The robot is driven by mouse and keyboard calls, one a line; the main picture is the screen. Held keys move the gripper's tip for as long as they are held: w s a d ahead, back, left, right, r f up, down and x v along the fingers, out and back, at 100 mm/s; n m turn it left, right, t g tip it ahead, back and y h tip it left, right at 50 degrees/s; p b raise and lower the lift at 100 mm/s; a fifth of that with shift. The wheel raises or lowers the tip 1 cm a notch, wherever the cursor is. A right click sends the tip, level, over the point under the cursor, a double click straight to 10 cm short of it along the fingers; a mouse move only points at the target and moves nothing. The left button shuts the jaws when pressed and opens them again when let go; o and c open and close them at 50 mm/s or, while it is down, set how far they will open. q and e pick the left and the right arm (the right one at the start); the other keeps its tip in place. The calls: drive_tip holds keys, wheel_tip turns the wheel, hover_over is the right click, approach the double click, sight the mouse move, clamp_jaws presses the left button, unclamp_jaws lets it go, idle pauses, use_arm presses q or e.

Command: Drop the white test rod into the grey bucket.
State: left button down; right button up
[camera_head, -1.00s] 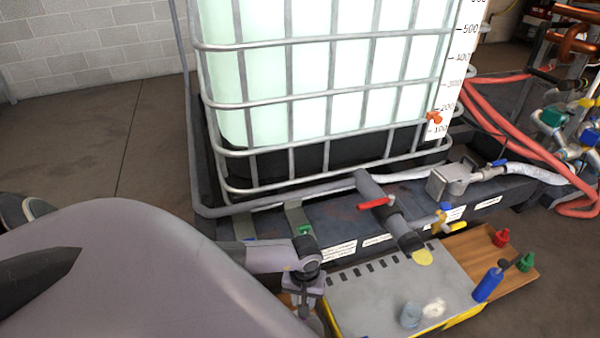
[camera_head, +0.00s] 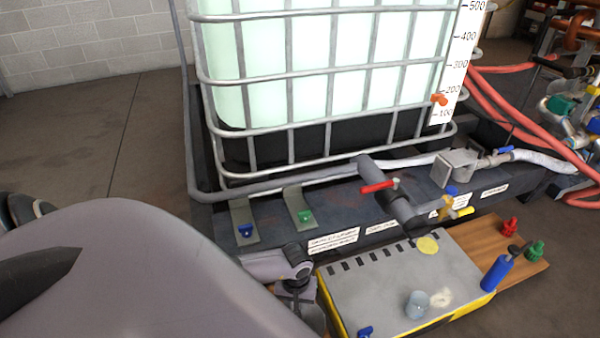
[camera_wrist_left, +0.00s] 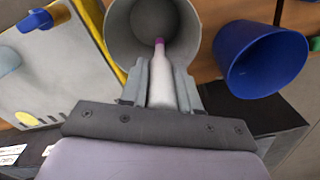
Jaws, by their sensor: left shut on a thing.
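The white test rod (camera_wrist_left: 161,92) has a purple end. It is gripped between the fingers of my left gripper (camera_wrist_left: 159,74) in the left wrist view, purple end outward. The grey bucket (camera_wrist_left: 122,36) is straight ahead of the fingers there. The rod's purple end shows against the bucket's open mouth; whether it is inside the rim I cannot tell. In the head view my left wrist stands at the near left edge of the grey-topped bench; rod and bucket are hidden or not distinguishable there. My right gripper is not in view.
A blue bucket (camera_wrist_left: 262,58) stands right of the grey one in the left wrist view. The grey-topped bench (camera_head: 375,285) carries a pale knob (camera_head: 418,304) and yellow disc (camera_head: 428,245). A caged tank (camera_head: 310,75) and valve pipework (camera_head: 385,190) stand behind.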

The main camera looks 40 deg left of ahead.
use_arm(q)
drive_tip(key=c, duration=0.7)
unclamp_jaws()
drive_tip(key=shift+c, duration=0.2)
drive_tip(key=shift+r, duration=0.25)
wheel_tip(320, 180, up, 6)
drive_tip(key=p, duration=0.3)
drive_tip(key=shift+r+p, duration=0.3)
drive_tip(key=shift+r, duration=0.1)
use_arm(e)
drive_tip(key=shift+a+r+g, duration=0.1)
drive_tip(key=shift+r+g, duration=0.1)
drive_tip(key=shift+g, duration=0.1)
